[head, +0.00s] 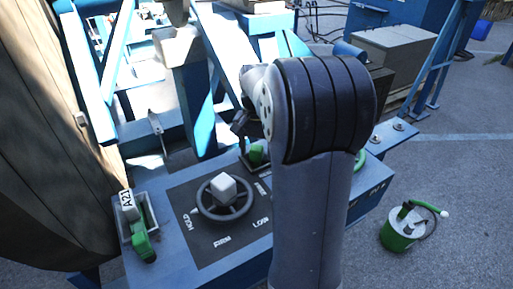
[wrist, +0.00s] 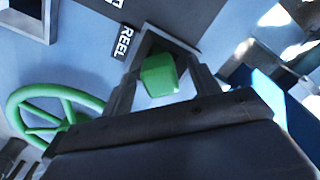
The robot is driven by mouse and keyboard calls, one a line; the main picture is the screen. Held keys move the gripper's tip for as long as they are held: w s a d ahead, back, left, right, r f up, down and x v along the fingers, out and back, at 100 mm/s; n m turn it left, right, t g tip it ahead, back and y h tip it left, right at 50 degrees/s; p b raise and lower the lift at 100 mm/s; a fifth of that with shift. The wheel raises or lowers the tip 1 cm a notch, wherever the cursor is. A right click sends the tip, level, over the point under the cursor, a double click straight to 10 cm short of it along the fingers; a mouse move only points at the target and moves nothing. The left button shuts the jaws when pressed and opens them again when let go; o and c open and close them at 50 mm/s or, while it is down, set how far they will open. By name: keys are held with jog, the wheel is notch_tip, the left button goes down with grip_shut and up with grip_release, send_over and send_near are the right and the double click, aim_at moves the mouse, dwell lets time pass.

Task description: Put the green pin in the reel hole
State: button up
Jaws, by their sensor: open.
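A green block, seemingly the head of the green pin (head: 257,153), stands at a square dark-edged opening beside the word REEL. It also shows in the wrist view (wrist: 159,76). The opening (wrist: 150,40) is partly hidden by the block and my fingers, so how deep the block sits cannot be told. My gripper (head: 245,135) is open, with its fingers on either side of the block; contact is not clear. The wrist view shows both fingers (wrist: 160,88). A second green piece (head: 143,245) lies with a white A21 tag in a small tray (head: 122,232) at the left.
A dark handwheel (head: 224,198) with a white block on its hub stands on the lettered panel. A green wheel (wrist: 50,112) shows beside my gripper in the wrist view. Blue frame bars (head: 200,100) rise behind. A green bucket (head: 400,232) stands on the ground at right.

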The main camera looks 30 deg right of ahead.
notch_tip(320, 180, up, 11)
dwell(0.7)
jog(key=shift+f, duration=0.15)
notch_tip(320, 180, down, 11)
jog(key=shift+r, duration=0.1)
jog(key=shift+b, duration=0.3)
jog(key=shift+r, duration=0.25)
jog(key=shift+f, duration=0.1)
